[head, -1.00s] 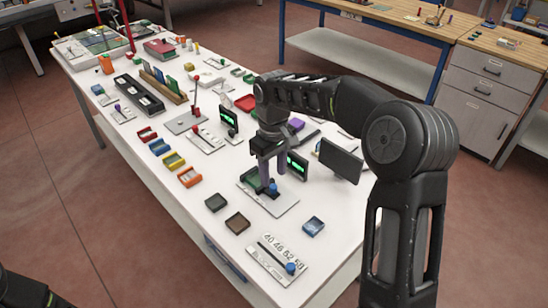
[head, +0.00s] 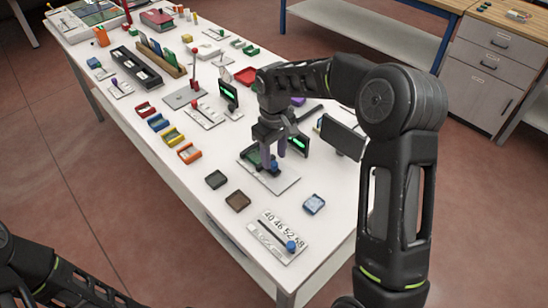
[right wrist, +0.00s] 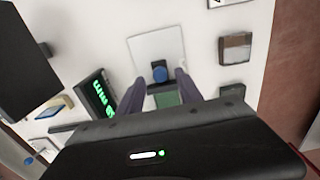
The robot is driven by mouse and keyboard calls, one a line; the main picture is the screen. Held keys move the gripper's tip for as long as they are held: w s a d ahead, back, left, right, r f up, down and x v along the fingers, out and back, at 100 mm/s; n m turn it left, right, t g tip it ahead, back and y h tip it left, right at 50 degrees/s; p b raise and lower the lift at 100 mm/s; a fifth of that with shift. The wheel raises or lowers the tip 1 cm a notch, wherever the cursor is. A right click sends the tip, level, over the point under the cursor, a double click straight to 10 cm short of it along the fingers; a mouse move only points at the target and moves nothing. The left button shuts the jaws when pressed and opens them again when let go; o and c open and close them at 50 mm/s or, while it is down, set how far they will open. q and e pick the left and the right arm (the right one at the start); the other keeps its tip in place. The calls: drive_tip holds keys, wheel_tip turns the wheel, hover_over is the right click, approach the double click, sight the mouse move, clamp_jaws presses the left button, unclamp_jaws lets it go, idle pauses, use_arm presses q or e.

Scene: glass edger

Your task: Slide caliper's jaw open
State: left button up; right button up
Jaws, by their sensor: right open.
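The caliper appears to be the unit on a pale flat plate (head: 284,184), with a blue knob (head: 274,167) and a dark green block beside it. My right gripper (head: 273,160) points down over this plate, with its fingers at the knob. In the right wrist view the blue knob (right wrist: 159,71) shows just beyond and between the two spread fingers (right wrist: 160,88), and the green block (right wrist: 166,98) lies between them. The fingers are apart and do not grip the knob. Whether either touches it, I cannot tell. Of my left arm only dark links show.
A green-digit display (head: 298,143) and a dark screen (head: 342,138) stand close behind the gripper.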

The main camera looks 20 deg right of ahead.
drive_tip(key=shift+f, duration=1.15)
drive_tip(key=shift+c, duration=0.2)
clamp_jaws()
idle(0.4)
